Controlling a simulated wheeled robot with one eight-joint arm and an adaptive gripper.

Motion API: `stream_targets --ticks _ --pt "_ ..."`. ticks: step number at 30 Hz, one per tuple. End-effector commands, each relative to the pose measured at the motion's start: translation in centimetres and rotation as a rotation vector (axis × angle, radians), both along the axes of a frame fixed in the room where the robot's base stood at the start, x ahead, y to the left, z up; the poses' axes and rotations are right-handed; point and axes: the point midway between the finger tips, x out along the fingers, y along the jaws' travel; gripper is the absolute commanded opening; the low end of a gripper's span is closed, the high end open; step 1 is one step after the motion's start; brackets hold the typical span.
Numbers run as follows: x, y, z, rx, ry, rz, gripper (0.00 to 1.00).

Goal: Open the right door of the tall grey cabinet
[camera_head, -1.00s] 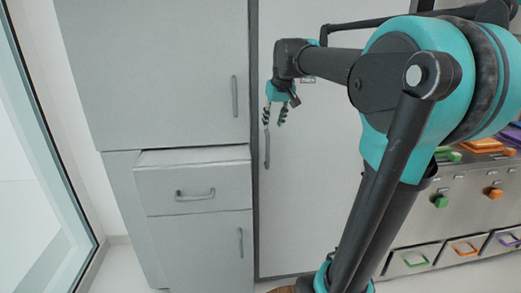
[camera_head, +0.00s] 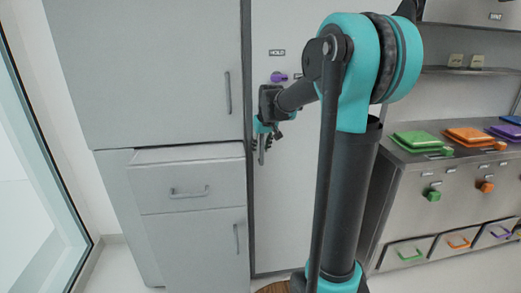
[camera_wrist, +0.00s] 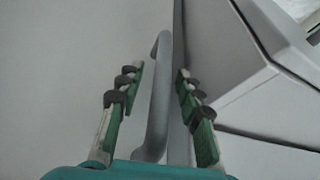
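The tall grey cabinet's right door (camera_head: 300,205) is a flat, closed-looking panel. Its vertical grey bar handle (camera_head: 261,158) is near the panel's left edge. My gripper (camera_head: 264,140) is at the upper part of this handle in the head view and hides some of it. In the wrist view the handle (camera_wrist: 158,105) stands between the two green and black fingers of my gripper (camera_wrist: 160,75). The fingers are open, with a gap on each side of the bar. I see no clear contact.
Left of the door are an upper grey door (camera_head: 150,75), a drawer (camera_head: 170,208) standing slightly proud, and a lower door (camera_head: 200,250). A purple knob (camera_head: 279,77) sits above the handle. A steel counter (camera_head: 400,205) with coloured lids stands at right.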

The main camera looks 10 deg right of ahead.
Motion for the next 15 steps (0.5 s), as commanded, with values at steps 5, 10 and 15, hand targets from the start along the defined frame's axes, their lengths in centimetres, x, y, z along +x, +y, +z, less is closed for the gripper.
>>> stream_targets --ticks 5,10,15 --pt "0.44 0.09 -1.1 0.0 0.0 0.0 0.36" --pt "0.5 0.1 -1.27 0.0 0.0 0.0 0.36" --pt "0.49 0.1 -1.25 0.0 0.0 0.0 0.31"
